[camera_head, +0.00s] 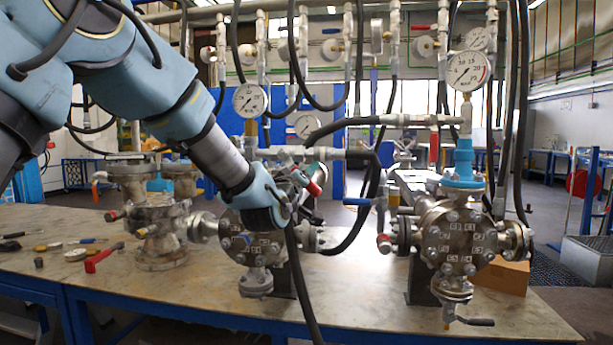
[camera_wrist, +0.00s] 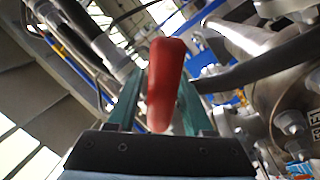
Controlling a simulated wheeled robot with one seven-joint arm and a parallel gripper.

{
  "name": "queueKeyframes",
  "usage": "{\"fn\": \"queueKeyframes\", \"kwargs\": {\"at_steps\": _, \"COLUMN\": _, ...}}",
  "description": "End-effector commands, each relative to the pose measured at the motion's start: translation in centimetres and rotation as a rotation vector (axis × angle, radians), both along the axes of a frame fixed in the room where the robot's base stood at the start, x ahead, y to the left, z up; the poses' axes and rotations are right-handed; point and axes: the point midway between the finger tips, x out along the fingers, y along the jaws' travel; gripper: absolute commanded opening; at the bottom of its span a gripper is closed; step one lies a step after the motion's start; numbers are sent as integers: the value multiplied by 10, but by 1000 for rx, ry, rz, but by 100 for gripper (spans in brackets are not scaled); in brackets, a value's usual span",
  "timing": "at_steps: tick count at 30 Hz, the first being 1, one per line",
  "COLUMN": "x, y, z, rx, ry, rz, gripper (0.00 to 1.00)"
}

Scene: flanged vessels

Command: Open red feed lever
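A red lever handle (camera_wrist: 165,82) stands between the two teal fingers of my gripper (camera_wrist: 160,88) in the wrist view. Gaps show beside its near end; its far part overlaps the right finger in the picture, so contact there is unclear. In the head view my gripper (camera_head: 298,182) is at the upper right of the middle flanged vessel (camera_head: 258,243). The red handle (camera_head: 314,188) shows at its fingertips. The fingers look apart, not closed on the handle. My wrist hides the lever's pivot and part of the vessel.
A right vessel (camera_head: 458,238) with a blue-necked gauge (camera_head: 467,72) and a left valve assembly (camera_head: 158,225) share the bench (camera_head: 205,290). Black hoses (camera_head: 372,185) hang close to my gripper. Loose tools, including a red one (camera_head: 103,257), lie at the left.

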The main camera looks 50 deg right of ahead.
Motion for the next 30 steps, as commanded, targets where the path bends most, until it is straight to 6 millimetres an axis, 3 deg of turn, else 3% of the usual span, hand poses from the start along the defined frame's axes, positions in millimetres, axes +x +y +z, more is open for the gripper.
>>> {"fn": "queueKeyframes", "kwargs": {"at_steps": 3, "x": 0, "y": 0, "z": 0, "rx": 1, "ry": 0, "rz": 1, "gripper": 62}}
{"fn": "queueKeyframes", "kwargs": {"at_steps": 13, "x": -3, "y": 7, "z": -3, "rx": 1, "ry": -1, "rz": 1, "gripper": 62}}
{"fn": "queueKeyframes", "kwargs": {"at_steps": 24, "x": -31, "y": 69, "z": -13, "rx": 1, "ry": -2, "rz": 0, "gripper": 62}}
{"fn": "queueKeyframes", "kwargs": {"at_steps": 30, "x": -42, "y": 91, "z": -16, "rx": 0, "ry": -1, "rz": 0, "gripper": 62}}
